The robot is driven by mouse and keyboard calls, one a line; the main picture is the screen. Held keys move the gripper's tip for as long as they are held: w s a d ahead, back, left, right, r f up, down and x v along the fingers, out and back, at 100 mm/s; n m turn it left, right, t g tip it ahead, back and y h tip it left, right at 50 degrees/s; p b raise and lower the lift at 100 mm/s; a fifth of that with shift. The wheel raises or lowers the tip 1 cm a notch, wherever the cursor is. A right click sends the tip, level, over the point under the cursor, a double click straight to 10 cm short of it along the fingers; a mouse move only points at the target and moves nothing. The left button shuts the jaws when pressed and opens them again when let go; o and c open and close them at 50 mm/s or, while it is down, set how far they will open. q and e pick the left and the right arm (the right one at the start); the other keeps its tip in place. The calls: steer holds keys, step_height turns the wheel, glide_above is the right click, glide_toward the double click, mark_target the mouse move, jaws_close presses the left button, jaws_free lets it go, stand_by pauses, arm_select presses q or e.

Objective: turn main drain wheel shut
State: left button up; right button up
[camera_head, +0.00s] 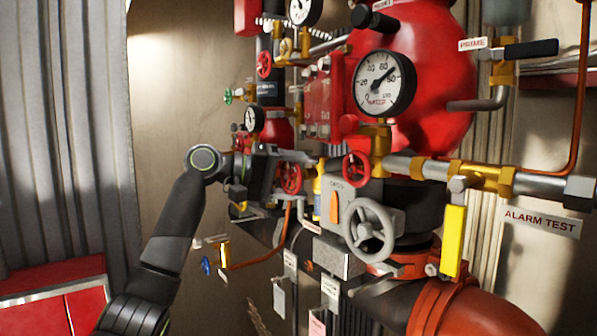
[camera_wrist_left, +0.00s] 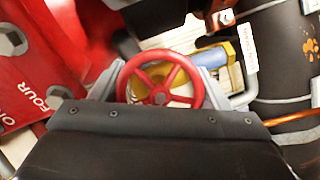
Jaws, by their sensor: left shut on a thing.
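A small red spoked handwheel (camera_head: 290,178) sits in the middle of the pipework in the head view. It also shows in the wrist view (camera_wrist_left: 160,84), between the two grey fingers of my left gripper (camera_head: 284,160). The left gripper is shut on this wheel, with a finger at each side of its rim. The black gripper body hides the near edge of the wheel in the wrist view. No label that I can read names this wheel as the main drain. My right gripper is not in view.
Another red handwheel (camera_head: 356,168) is just to the right. A large grey handwheel (camera_head: 370,230) and a yellow lever (camera_head: 453,240) stand nearer. A pressure gauge (camera_head: 384,84) is above.

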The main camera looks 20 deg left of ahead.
arm_select(q)
steer(key=m, duration=0.1)
steer(key=m+y+p, duration=0.1)
steer(key=m, duration=0.1)
steer(key=shift+r+y, duration=0.2)
steer(key=shift+y, duration=0.1)
steer(key=shift+w+a+f+m+t+y, duration=0.1)
steer(key=shift+m+t+y, duration=0.5)
steer(key=shift+m, duration=0.6)
steer(key=m+y, duration=0.1)
steer(key=m, duration=0.1)
steer(key=shift+m+t+y, duration=0.3)
steer(key=shift+y, duration=0.1)
steer(key=shift+w+a+m+t+y, duration=0.15)
steer(key=shift+m+t+y, duration=0.6)
steer(key=shift+m, duration=0.55)
steer(key=o, duration=0.7)
steer(key=shift+o, duration=1.4)
steer(key=shift+w+f, duration=0.1)
steer(key=shift+f, duration=0.1)
